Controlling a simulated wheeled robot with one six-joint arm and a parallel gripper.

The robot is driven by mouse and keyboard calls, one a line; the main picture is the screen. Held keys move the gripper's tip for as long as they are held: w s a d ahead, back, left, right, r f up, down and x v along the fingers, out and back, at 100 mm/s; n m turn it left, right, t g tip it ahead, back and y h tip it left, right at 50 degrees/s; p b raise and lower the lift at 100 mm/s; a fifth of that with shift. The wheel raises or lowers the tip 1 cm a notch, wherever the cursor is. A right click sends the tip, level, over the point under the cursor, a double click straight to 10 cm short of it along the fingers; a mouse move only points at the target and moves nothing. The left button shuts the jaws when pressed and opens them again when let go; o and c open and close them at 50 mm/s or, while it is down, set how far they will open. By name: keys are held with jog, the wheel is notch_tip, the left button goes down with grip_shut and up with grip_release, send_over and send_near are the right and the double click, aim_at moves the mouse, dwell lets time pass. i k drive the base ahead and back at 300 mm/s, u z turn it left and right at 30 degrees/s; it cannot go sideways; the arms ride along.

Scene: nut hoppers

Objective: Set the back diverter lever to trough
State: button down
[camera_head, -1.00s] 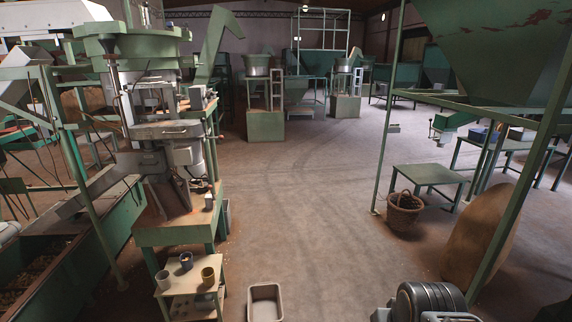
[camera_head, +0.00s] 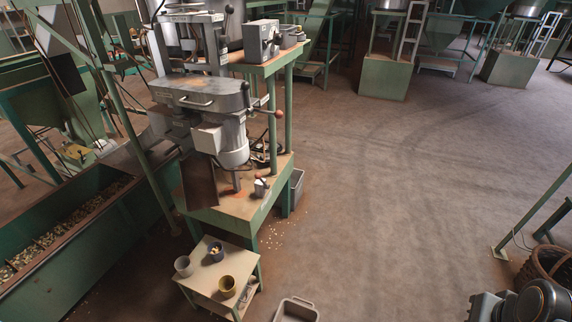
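A grey and green machine (camera_head: 205,92) stands at the left centre. A lever with a red knob (camera_head: 279,113) sticks out to the right of its grey housing. A lever with a dark knob (camera_head: 229,10) rises near its top. A small box with a short reddish handle (camera_head: 260,186) sits on the lower green bench. I cannot tell which of these, if any, is the back diverter lever, or its setting. A long green trough (camera_head: 75,235) with pale bits in it runs along the left. My arm's dark and grey links show at the bottom right; my gripper is not in view.
A low table (camera_head: 215,274) with several cups stands before the machine. A grey bin (camera_head: 296,310) lies on the floor at the bottom. A wicker basket (camera_head: 547,268) and a green stand leg are at the right. The middle floor is clear.

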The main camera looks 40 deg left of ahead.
aim_at(259, 176)
jog(key=i, duration=2)
jog(key=u, duration=3.9)
